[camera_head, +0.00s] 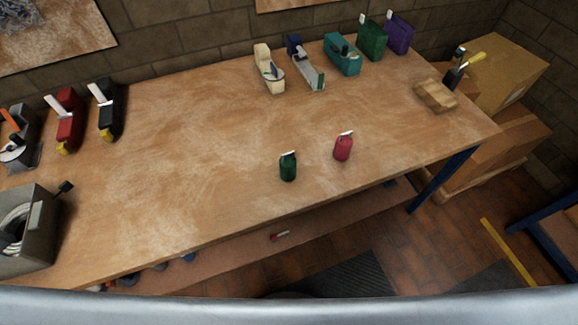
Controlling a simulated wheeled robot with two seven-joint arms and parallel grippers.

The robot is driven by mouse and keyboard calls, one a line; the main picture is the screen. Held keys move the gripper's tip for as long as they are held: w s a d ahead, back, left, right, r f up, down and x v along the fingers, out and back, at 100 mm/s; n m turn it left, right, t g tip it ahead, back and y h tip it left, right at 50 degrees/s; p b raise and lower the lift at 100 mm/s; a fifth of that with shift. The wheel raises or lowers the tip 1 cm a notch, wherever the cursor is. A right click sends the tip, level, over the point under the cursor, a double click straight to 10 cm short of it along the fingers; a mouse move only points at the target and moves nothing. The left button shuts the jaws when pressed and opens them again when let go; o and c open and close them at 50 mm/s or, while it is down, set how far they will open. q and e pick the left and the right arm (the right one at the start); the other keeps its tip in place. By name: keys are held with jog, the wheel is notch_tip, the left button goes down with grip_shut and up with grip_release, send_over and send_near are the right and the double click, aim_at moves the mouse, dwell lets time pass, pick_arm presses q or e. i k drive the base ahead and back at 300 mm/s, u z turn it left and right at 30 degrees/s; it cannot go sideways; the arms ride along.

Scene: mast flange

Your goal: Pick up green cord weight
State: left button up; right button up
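A small dark green weight (288,168) with a pale tag or loop on top stands upright on the wooden workbench (190,150), near its front edge. A similar red weight (343,147) stands a little to its right and farther back, apart from it. Neither of my grippers shows in the head view. Nothing touches the green weight.
Tape dispensers (68,120) stand at the left and several more items, including a green box (372,41) and a purple box (398,34), line the back. A grey box (27,232) is at the front left. A wooden block (435,96) lies right. The bench middle is clear.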

aim_at(287, 163)
jog(key=u, duration=1.25)
jog(key=k, duration=1.25)
jog(key=z, duration=1.8)
jog(key=i, duration=0.5)
